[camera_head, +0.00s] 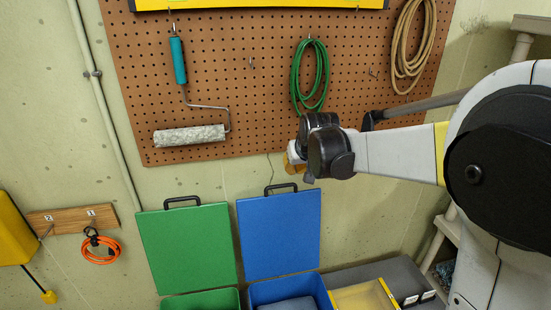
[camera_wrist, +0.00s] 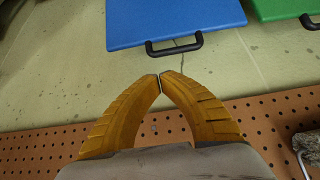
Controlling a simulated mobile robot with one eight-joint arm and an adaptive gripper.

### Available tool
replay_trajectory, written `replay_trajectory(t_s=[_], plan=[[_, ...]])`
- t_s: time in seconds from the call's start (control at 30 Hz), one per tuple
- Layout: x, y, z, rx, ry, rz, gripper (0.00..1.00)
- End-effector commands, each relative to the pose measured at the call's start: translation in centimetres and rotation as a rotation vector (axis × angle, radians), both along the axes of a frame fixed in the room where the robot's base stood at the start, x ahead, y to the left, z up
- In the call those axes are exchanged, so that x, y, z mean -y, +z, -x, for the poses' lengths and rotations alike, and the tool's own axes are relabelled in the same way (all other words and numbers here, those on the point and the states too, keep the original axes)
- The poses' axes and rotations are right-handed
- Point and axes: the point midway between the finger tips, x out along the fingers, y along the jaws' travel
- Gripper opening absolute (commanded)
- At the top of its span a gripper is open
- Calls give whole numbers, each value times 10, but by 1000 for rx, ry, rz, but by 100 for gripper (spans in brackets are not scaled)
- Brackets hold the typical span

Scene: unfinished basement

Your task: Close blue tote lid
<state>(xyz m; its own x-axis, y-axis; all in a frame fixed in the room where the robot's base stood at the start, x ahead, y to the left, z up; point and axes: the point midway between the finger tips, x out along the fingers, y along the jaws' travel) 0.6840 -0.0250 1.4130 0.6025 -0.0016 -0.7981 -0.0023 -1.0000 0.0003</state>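The blue tote (camera_head: 262,292) stands low in the head view, with a grey item inside. Its blue lid (camera_head: 279,235) is open, standing upright against the wall, with a black handle (camera_head: 281,187) on its top edge. In the wrist view the blue lid (camera_wrist: 170,18) and its handle (camera_wrist: 174,46) are at the top. My gripper (camera_head: 293,157) is just above the lid's handle in the head view, partly hidden by my wrist. In the wrist view my gripper (camera_wrist: 160,78) has its orange fingertips together with nothing between them, apart from the handle.
A green tote (camera_head: 200,300) with its green lid (camera_head: 187,248) upright is left of the blue one. A yellow bin (camera_head: 363,297) and a grey lid (camera_head: 375,272) are to the right. A pegboard (camera_head: 265,75) with a paint roller (camera_head: 188,135) and hoses is on the wall behind.

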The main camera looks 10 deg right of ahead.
Motion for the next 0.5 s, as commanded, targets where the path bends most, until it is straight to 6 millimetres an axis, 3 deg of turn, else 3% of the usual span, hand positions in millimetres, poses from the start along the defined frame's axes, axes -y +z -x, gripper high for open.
replay_trajectory(t_s=[0.17, 0.5], plan=[[1, -7, -11, 0, 0, 0, 0], [1, -54, -46, 1, 0, 0, 0]])
